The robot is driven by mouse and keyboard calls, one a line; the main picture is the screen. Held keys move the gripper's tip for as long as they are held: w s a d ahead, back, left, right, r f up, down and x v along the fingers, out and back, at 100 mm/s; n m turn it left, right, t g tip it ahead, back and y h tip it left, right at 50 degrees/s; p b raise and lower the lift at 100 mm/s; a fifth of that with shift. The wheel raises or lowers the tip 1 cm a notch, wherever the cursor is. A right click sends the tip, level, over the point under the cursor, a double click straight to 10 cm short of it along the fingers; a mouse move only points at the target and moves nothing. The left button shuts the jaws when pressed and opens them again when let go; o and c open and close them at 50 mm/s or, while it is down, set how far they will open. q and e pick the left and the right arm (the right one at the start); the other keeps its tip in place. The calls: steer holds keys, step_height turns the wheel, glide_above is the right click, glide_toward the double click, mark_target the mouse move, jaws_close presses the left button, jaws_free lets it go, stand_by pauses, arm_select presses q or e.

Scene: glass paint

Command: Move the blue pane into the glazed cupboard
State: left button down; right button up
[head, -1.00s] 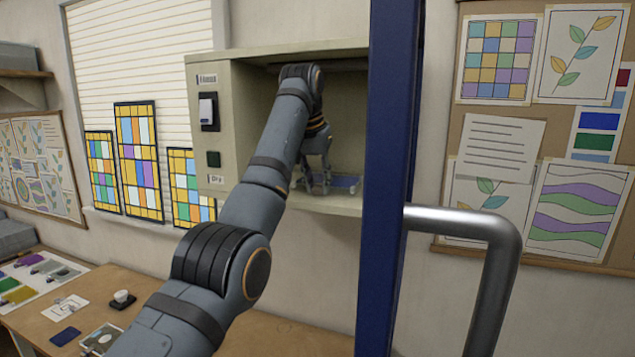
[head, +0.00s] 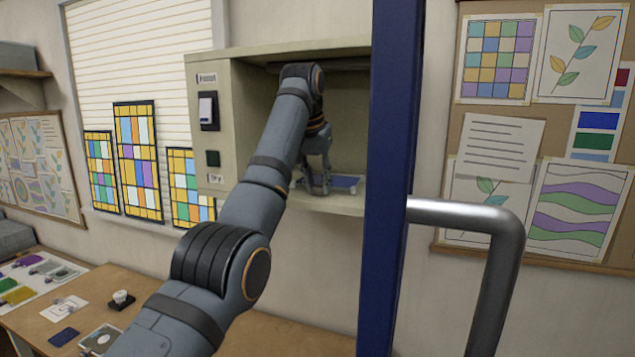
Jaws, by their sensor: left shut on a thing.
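A blue pane (head: 345,182) lies flat on the floor of a beige wall cabinet (head: 215,130) with an open front. Small pale pieces show at the pane's edges. My left gripper (head: 318,188) is inside the cabinet, low over the pane's left part. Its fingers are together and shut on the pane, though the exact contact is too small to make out. My arm covers part of the cabinet's inside. A large dark blue upright (head: 388,180) with a steel handle (head: 490,225) stands close in front; I cannot tell whether it belongs to the glazed cupboard. My right gripper is out of view.
The blue upright hides the cabinet's right side. A wooden table (head: 270,335) below holds a small dark blue plate (head: 64,338), a black-based object (head: 121,299) and a sheet with colour samples. Stained-glass panels (head: 138,160) stand by the window. A pinboard (head: 545,130) hangs at right.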

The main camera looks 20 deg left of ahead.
arm_select(q)
steer(key=shift+f, duration=0.15)
steer(key=c, duration=1.1)
jaws_free()
steer(key=shift+o, duration=0.2)
steer(key=v, duration=0.7)
steer(key=shift+s+r, duration=0.2)
steer(key=shift+w, duration=0.1)
